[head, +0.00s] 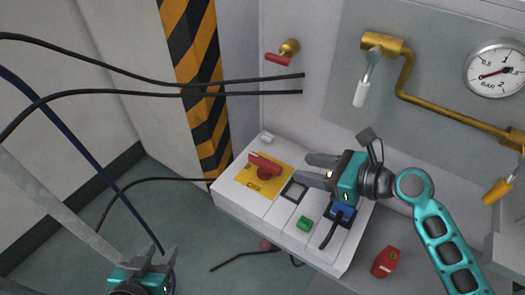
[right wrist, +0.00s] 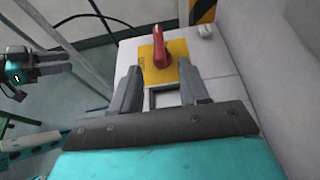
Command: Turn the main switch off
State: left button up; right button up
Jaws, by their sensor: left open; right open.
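The main switch is a red rotary handle (head: 265,167) on a yellow plate (head: 251,180), set in the left part of a white control panel (head: 323,256). In the right wrist view the red handle (right wrist: 163,46) stands just beyond my fingertips. My right gripper (head: 311,168) is open and empty above the panel, to the right of the handle and apart from it. Its two fingers (right wrist: 160,76) point toward the switch in the right wrist view. My left gripper (head: 158,254) is open and empty at the bottom left, low over the floor and far from the panel.
A green button (head: 304,223) and a blue part (head: 343,212) are on the panel. A red-handled valve (head: 279,58), a white-handled valve (head: 361,92), a brass pipe (head: 404,80) and a gauge (head: 496,71) are on the wall. Black cables (head: 150,88) cross the left side.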

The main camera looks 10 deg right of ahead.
aim_at(269, 163)
jog(key=b+x, duration=0.3)
jog(key=x, duration=0.8)
jog(key=shift+a+f, duration=0.2)
jog(key=shift+f, duration=0.05)
jog(key=shift+w+a+f, duration=0.1)
jog(key=shift+w+a, duration=0.15)
jog(key=shift+w, duration=0.1)
grip_shut()
